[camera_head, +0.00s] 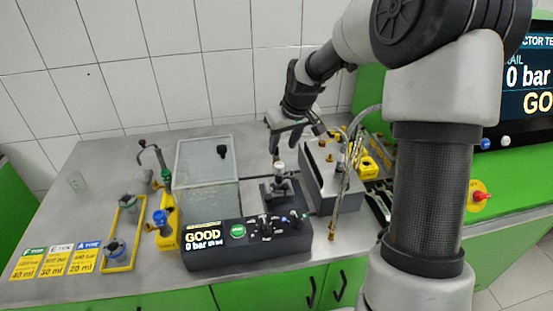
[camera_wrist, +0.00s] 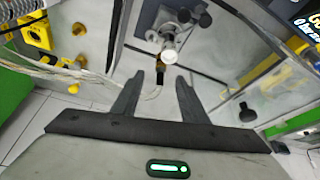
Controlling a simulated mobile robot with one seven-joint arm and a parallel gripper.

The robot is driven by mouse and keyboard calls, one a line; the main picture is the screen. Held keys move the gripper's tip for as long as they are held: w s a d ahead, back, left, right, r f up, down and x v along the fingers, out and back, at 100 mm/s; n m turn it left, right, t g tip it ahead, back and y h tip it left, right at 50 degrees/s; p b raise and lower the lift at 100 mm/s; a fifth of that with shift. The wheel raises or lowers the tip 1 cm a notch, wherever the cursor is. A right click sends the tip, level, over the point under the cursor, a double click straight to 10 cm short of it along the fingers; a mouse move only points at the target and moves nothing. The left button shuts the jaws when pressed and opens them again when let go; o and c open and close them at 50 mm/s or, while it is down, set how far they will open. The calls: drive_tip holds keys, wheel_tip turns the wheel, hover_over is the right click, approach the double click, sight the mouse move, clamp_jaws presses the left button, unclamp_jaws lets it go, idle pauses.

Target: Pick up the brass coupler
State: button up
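My gripper (camera_head: 292,142) hangs over the middle of the bench, fingers pointing down. In the wrist view its two dark fingers (camera_wrist: 160,80) are spread apart with nothing clearly held between them. A small brass-coloured piece (camera_wrist: 160,66) shows just beyond the fingertips, beside a silver upright fitting with a pale round top (camera_wrist: 169,56). That fitting also shows in the head view (camera_head: 279,168), on a dark block below my gripper. Other brass-coloured fittings (camera_head: 329,157) are on the grey box to the right. I cannot tell for sure which brass piece is the coupler.
A clear-walled box (camera_head: 207,165) stands left of the fitting, behind a dark console (camera_head: 247,240) reading "GOOD 0 bar". Hanging hoses (camera_head: 346,185) are close on the right. Yellow holders (camera_head: 121,236) stand at left. The bench's far left is mostly clear.

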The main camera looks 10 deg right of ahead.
sight(277, 155)
drive_tip(key=shift+w+p+x, duration=0.15)
drive_tip(key=shift+p+x, duration=0.05)
drive_tip(key=shift+x, duration=1.75)
drive_tip(key=shift+w+p+x, duration=0.1)
drive_tip(key=shift+p+x, duration=0.1)
drive_tip(key=shift+x, duration=1.75)
drive_tip(key=shift+a+r, duration=0.1)
drive_tip(key=shift+a, duration=0.05)
clamp_jaws()
